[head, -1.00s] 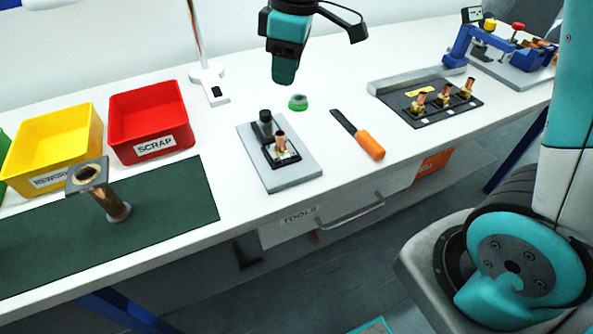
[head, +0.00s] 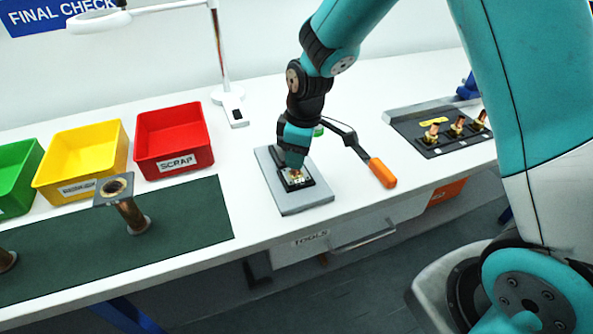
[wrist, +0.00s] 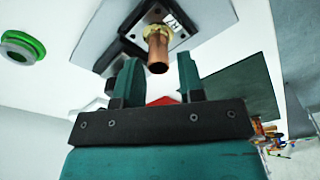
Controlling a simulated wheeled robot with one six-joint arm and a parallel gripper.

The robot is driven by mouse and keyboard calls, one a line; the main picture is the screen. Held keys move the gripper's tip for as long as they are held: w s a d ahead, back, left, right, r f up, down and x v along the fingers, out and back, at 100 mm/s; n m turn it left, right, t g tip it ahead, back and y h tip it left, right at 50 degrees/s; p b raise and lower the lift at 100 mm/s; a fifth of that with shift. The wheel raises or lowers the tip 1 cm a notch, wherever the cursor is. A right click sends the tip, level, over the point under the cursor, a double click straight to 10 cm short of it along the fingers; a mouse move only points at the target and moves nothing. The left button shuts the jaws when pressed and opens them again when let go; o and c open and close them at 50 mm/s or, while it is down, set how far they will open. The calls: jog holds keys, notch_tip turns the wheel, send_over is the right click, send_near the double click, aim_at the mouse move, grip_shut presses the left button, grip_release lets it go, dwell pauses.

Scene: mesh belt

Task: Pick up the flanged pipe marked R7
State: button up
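In the head view the gripper mostly hides this pipe. My gripper (head: 293,160) is right over it. In the wrist view my gripper (wrist: 160,75) is open, with the pipe's copper end between its fingertips and a gap on each side. Three similar pipes (head: 458,126) stand in a black tray (head: 440,148).
The small plate sits on a grey board (head: 300,205). An orange-handled tool (head: 382,172) lies to its right and a green ring (wrist: 22,47) behind. Green (head: 14,180), yellow (head: 85,165) and red SCRAP (head: 172,142) bins stand left. A lamp post (head: 221,60) rises behind.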

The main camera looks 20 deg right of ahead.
aim_at(295, 174)
jog(key=shift+w+a+f+p, duration=0.1)
jog(key=shift+w+f+p, duration=0.1)
jog(key=shift+f, duration=0.75)
jog(key=shift+w+a+f+p, duration=0.1)
jog(key=shift+f+p, duration=0.1)
jog(key=shift+f, duration=0.75)
grip_shut()
jog(key=shift+r, duration=0.1)
